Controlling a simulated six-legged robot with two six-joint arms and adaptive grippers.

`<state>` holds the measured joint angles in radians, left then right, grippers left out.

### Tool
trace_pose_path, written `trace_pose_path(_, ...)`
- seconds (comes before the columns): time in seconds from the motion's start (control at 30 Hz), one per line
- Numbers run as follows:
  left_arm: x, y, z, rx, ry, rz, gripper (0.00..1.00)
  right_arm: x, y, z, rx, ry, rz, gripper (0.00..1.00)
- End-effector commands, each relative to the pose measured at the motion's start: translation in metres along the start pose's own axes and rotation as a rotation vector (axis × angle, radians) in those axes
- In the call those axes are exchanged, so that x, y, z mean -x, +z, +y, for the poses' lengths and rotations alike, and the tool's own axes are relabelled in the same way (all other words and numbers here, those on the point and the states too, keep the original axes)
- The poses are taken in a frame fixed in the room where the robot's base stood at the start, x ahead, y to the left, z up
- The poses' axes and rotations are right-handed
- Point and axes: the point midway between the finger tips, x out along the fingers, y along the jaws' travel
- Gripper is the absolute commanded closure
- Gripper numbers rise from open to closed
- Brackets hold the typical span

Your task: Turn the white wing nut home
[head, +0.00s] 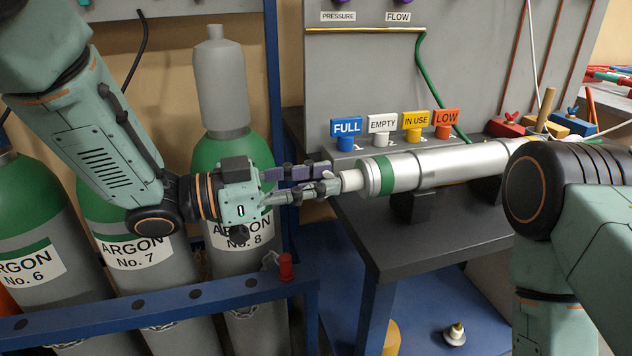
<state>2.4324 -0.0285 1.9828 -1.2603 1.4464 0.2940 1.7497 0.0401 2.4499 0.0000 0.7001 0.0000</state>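A silver cylinder (463,160) with a green band lies on its side over the dark bench, its white neck (351,181) pointing left. A small white wing nut (328,175) shows at the tip of that neck, partly hidden by the fingers. My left gripper (332,181) reaches in from the left with its two fingertips at the wing nut, one on the far side and one on the near side. The gap between the fingers is narrow; I cannot tell whether they press on the nut. My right arm is at the right edge; its gripper is out of view.
Tags FULL (346,128), EMPTY (382,125), IN USE (415,120) and LOW (446,118) stand behind the cylinder. Red (511,124) and blue (572,120) wing-nut pieces lie at the back right. Argon bottles (235,160) and a blue rail (150,300) fill the left.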

Motion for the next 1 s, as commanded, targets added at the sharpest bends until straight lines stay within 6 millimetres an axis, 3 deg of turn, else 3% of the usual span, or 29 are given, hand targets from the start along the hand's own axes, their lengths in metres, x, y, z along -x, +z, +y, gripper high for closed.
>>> trace_pose_path(0.27,-0.0008,-0.0005,0.0001,-0.001,0.000,0.000,0.72,0.0000,0.0000,0.0000,0.000,0.000,0.000,0.60)
trace_pose_path(0.6,-0.0006,-0.0004,0.0002,0.000,0.000,0.000,1.00,0.0001,-0.0001,0.0000,0.000,0.000,0.000,0.60)
trace_pose_path(1.0,-0.0006,-0.0006,0.0005,-0.021,0.000,0.001,1.00,0.0004,-0.0001,0.0000,0.000,0.000,0.000,0.60)
